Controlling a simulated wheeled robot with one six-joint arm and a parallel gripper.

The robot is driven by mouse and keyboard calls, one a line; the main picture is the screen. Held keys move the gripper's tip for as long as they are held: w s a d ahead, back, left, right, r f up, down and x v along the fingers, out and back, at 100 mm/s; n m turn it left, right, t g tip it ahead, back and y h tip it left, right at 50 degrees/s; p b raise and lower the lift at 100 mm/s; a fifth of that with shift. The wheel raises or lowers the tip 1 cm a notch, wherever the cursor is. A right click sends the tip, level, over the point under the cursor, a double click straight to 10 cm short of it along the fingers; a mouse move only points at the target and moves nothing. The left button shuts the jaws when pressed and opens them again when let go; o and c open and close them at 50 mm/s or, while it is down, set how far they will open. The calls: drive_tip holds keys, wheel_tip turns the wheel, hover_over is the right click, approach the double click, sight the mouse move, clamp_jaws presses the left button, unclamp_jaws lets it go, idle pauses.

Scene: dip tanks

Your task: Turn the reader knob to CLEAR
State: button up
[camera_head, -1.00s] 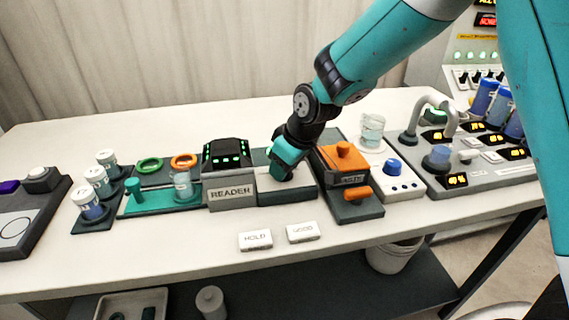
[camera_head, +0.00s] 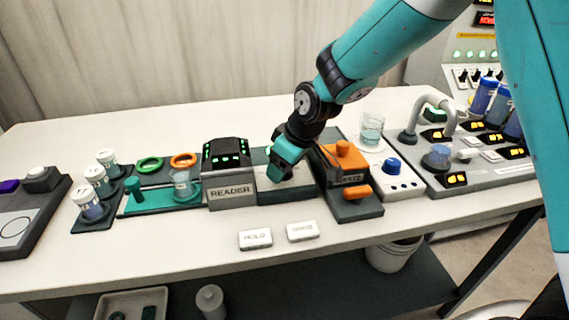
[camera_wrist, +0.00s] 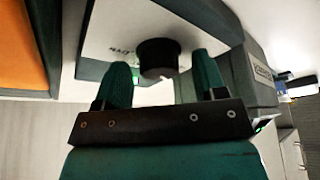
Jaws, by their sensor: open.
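The reader (camera_head: 230,192) is a grey box with a black top and lit green lights, left of centre in the head view. A pale panel (camera_head: 300,183) on a dark base adjoins its right side. In the wrist view a black round knob (camera_wrist: 158,55) stands on that pale panel (camera_wrist: 120,28), with small printing beside it that I cannot read. My gripper (camera_head: 278,176) is low over the panel and hides the knob in the head view. In the wrist view my gripper (camera_wrist: 162,77) is open, its two teal fingers on either side of the knob, with gaps showing. The knob's pointer setting is not visible.
An orange-topped unit (camera_head: 345,160) stands close on the right. Two white tags, one marked HOLD (camera_head: 255,239), lie in front. The table front is otherwise clear.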

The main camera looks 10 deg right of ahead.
drive_tip(key=v, duration=1.7)
drive_tip(key=shift+s+r, duration=0.15)
drive_tip(key=shift+s, duration=0.05)
drive_tip(key=shift+d, duration=0.1)
drive_tip(key=s+r+m+g+y+p, duration=0.1)
drive_tip(key=s+m+g+p, duration=0.1)
drive_tip(key=s, duration=2.1)
drive_tip(key=g+p, duration=0.1)
drive_tip(key=p, duration=0.1)
drive_tip(key=shift+a+r+p, duration=0.15)
drive_tip(key=shift+a+p, duration=0.25)
